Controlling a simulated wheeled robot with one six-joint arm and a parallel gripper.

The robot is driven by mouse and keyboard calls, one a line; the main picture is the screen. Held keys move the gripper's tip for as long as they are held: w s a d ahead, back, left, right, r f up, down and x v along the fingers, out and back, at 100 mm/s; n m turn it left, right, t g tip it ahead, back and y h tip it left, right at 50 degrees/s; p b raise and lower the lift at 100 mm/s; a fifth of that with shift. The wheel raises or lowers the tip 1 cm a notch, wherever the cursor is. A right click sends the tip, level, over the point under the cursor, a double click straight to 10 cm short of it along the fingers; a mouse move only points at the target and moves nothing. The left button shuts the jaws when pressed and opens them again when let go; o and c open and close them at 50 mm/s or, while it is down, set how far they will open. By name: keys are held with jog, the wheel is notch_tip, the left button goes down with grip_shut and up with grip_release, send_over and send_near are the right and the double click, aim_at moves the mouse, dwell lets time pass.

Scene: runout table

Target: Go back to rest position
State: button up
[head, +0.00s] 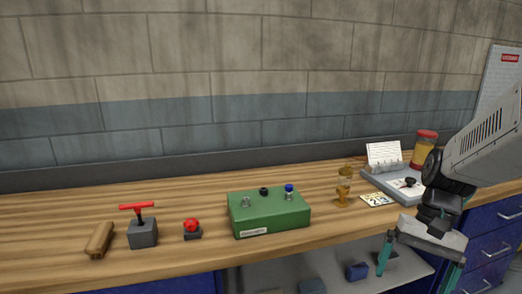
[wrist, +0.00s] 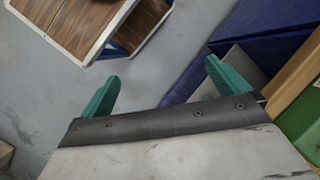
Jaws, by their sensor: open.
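My gripper (head: 413,279) is at the lower right of the head view, in front of the workbench's front edge and pointing down. Its two teal fingers are spread apart. In the wrist view my gripper (wrist: 162,72) shows nothing between the fingers, only grey floor and part of a blue cabinet further off. It touches nothing that I can see. My arm comes in from the right edge of the head view.
The wooden workbench (head: 60,210) holds a wooden block (head: 100,240), a red-handled lever (head: 142,232), a red button (head: 192,228), a green box (head: 270,213), an amber hourglass-like object (head: 343,188) and a red-lidded jar (head: 424,148). Blue drawers (head: 490,245) stand beside my gripper.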

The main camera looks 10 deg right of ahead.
jog(key=s+a+r+n+t+h, duration=0.3)
jog(key=s+a+r+n, duration=0.3)
jog(key=a+r, duration=0.2)
jog(key=shift+a+n+t+h, duration=0.3)
jog(key=shift+a+t, duration=0.1)
jog(key=shift+a, duration=0.2)
